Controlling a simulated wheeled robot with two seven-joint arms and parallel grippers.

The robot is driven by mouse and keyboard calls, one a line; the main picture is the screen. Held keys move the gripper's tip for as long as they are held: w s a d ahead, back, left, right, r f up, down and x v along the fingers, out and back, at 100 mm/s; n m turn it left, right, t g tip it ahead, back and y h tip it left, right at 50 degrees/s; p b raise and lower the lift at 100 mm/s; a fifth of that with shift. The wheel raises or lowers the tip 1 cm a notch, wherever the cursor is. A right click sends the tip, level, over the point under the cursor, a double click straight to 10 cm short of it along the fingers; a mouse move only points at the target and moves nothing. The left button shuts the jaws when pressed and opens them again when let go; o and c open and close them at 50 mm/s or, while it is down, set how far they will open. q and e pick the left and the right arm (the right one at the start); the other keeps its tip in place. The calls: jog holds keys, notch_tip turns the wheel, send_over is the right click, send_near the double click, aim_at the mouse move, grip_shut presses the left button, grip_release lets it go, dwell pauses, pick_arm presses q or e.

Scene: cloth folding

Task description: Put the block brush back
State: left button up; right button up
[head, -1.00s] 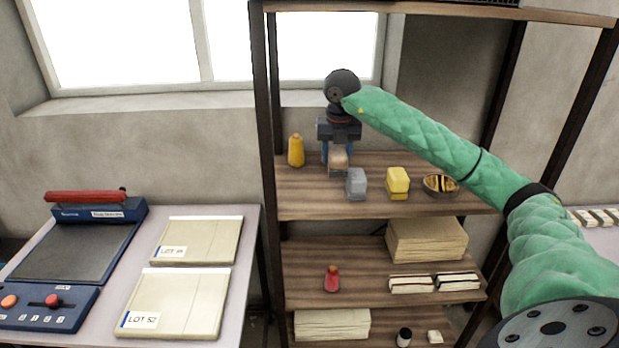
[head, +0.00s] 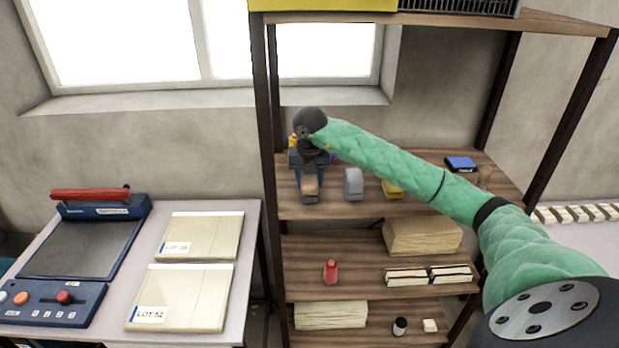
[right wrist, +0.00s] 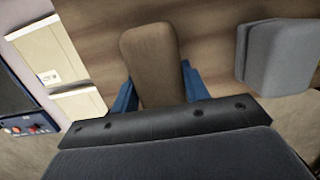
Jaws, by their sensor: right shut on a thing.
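The block brush, a tan-brown block (head: 310,186), is between the blue fingers of my right gripper (head: 309,176) over the left part of the upper wooden shelf board (head: 428,209). In the right wrist view the brown block (right wrist: 150,62) fills the gap between the fingers, which are shut on it. I cannot tell whether it touches the board. A grey block (head: 353,184) stands just right of it and also shows in the right wrist view (right wrist: 282,55). My left gripper is not in view.
A yellow block (head: 391,190) is partly behind my right arm. A yellow bottle (head: 292,140) is mostly hidden behind the gripper. A blue item (head: 460,163) lies at the back right. Dark shelf posts (head: 264,150) stand close on the left. A red bottle (head: 330,272) stands on the board below.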

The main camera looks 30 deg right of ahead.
jog(key=shift+f, duration=0.45)
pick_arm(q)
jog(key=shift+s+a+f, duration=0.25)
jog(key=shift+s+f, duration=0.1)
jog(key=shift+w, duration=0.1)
pick_arm(e)
jog(key=shift+f, duration=0.15)
jog(key=o, duration=1)
jog(key=shift+c, duration=0.2)
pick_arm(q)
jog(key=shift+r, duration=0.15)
pick_arm(e)
jog(key=shift+r, duration=0.2)
